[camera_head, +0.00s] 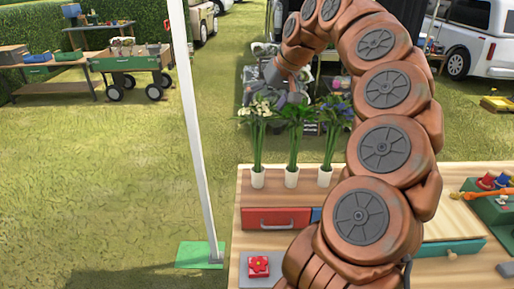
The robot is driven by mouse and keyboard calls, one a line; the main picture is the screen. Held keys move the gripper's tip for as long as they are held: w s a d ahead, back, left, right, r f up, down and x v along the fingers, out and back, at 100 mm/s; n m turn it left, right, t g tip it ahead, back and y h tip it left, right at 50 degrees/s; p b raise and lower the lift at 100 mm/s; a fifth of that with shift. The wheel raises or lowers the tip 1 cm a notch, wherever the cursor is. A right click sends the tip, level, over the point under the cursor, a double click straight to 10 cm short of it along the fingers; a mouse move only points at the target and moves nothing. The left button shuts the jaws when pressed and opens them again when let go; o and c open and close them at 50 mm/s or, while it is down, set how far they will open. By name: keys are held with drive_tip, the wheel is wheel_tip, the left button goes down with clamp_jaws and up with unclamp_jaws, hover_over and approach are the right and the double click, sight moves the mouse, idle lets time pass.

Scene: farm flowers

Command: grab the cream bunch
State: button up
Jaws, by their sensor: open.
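Three bunches with long green stems stand upright in white vases in a row on a wooden box top. The left bunch (258,112) has pale cream-white flowers and looks like the cream one; its vase (257,178) is at the left. The middle bunch (296,120) is mostly green, with small bluish blooms. The right bunch (333,115) looks dark blue. My gripper (279,99) is grey and open, at the end of my arm arching over from the right. In the picture it is just above and behind the left and middle bunches; its exact distance from them is unclear.
The wooden box (315,194) has a red drawer (276,218). A white pole (197,135) stands left of the table. My arm hides the table's middle.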

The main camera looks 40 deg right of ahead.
sight(257, 116)
drive_tip(key=shift+p+x, duration=1.1)
drive_tip(key=shift+x, duration=1.45)
drive_tip(key=shift+s, duration=0.1)
drive_tip(key=c, duration=1.7)
